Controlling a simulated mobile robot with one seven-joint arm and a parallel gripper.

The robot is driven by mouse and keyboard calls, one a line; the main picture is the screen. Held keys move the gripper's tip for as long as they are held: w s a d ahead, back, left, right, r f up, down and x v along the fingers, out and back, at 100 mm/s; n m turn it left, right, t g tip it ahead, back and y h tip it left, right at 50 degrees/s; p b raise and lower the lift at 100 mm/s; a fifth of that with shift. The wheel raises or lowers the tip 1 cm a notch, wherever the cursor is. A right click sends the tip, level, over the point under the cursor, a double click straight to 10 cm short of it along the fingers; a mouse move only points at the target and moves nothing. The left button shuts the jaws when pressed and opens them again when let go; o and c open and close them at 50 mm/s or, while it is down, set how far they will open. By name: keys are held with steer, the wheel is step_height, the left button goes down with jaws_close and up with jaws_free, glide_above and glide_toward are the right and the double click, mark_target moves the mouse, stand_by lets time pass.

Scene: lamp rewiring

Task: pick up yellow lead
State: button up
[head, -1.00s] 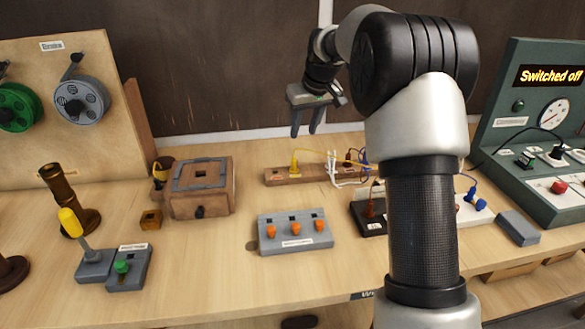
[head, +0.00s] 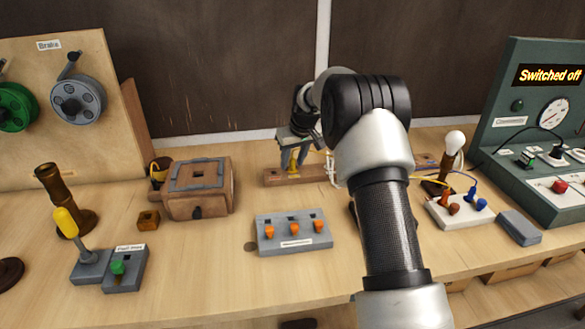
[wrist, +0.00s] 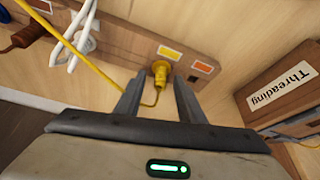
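The yellow lead's plug (head: 293,161) stands on the wooden lead rack (head: 274,178) at the back of the bench. In the wrist view the yellow plug (wrist: 160,70) sits just beyond and between the fingertips, below a yellow label. Its yellow cable (wrist: 100,84) runs off to the upper left, and a loop of it passes between the fingers. My gripper (head: 290,160) is over the rack at the plug. In the wrist view my gripper (wrist: 158,84) is open, with a finger on each side and visible gaps to the plug.
A wooden box labelled "Threading" (wrist: 285,88) is at the right there. A grey block with orange switches (head: 293,232) stands in front of the rack.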

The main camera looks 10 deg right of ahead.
steer(key=shift+w+f, duration=0.15)
steer(key=shift+f, duration=0.15)
steer(key=shift+c, duration=0.4)
steer(key=c, duration=0.8)
steer(key=shift+o, duration=0.2)
steer(key=shift+r, duration=0.1)
